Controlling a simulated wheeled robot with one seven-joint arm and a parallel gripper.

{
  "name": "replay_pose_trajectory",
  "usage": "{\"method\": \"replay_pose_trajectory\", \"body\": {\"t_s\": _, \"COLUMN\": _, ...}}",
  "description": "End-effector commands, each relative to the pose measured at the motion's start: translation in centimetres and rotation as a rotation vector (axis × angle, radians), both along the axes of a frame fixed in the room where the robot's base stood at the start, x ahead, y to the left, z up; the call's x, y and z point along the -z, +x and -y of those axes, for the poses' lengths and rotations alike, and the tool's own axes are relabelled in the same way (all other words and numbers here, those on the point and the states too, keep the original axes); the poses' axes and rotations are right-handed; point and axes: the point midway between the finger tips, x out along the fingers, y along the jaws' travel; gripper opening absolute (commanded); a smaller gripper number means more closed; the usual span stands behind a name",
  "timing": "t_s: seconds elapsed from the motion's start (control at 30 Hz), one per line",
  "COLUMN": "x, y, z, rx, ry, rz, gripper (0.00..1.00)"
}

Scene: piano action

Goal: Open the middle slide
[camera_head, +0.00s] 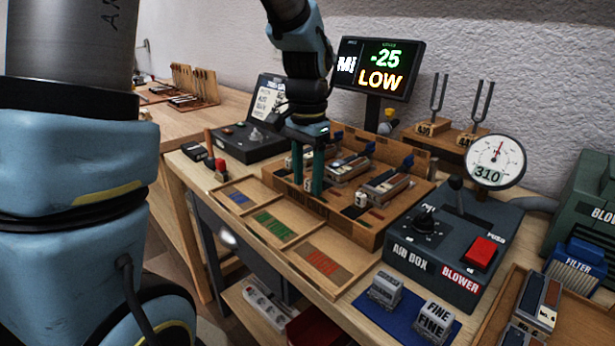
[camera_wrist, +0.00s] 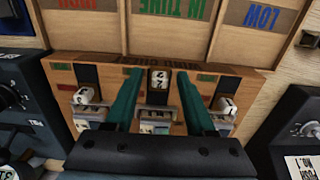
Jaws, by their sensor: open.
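The wooden slide box (camera_head: 285,184) stands on the bench. In the wrist view, three slides with white numbered knobs show in its dark slots. The middle knob (camera_wrist: 159,78) sits nearer the tray side than the left knob (camera_wrist: 83,97) and right knob (camera_wrist: 224,104). My gripper (camera_wrist: 159,74) is open, its two green fingers pointing down on either side of the middle knob, with gaps visible. The head view also shows my gripper (camera_head: 307,187) over the box, with a white knob (camera_head: 307,184) between the fingers. Whether a finger touches it, I cannot tell.
A sectioned wooden tray (camera_head: 297,240) lies in front of the box. The dark air box (camera_head: 432,242) with a red blower button (camera_head: 482,252) and a gauge (camera_head: 495,161) stands at the right. The display (camera_head: 380,68) reads -25 LOW. Tuning forks (camera_head: 480,105) stand behind.

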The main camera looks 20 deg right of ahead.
Motion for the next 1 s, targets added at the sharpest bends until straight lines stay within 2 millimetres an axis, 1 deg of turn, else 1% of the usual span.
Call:
{"method": "replay_pose_trajectory", "body": {"t_s": 0.07, "x": -0.4, "y": 0.0, "z": 0.0, "rx": 0.0, "ry": -0.001, "rz": 0.002, "gripper": 0.55}}
{"method": "replay_pose_trajectory", "body": {"t_s": 0.17, "x": -1.6, "y": 0.1, "z": 0.1, "rx": 0.0, "ry": -0.003, "rz": 0.004, "gripper": 0.55}}
{"method": "replay_pose_trajectory", "body": {"t_s": 0.4, "x": -6.3, "y": 0.1, "z": 0.1, "rx": -0.001, "ry": -0.004, "rz": 0.004, "gripper": 0.55}}
{"method": "replay_pose_trajectory", "body": {"t_s": 0.6, "x": -9.5, "y": 0.1, "z": 0.0, "rx": -0.001, "ry": -0.002, "rz": 0.002, "gripper": 0.55}}
{"method": "replay_pose_trajectory", "body": {"t_s": 0.7, "x": -10.3, "y": 0.0, "z": 0.0, "rx": 0.0, "ry": -0.001, "rz": 0.0, "gripper": 0.55}}
{"method": "replay_pose_trajectory", "body": {"t_s": 0.8, "x": -10.7, "y": 0.0, "z": 0.0, "rx": 0.0, "ry": -0.001, "rz": 0.0, "gripper": 0.55}}
{"method": "replay_pose_trajectory", "body": {"t_s": 1.0, "x": -10.8, "y": 0.0, "z": 0.0, "rx": 0.0, "ry": 0.0, "rz": 0.0, "gripper": 0.55}}
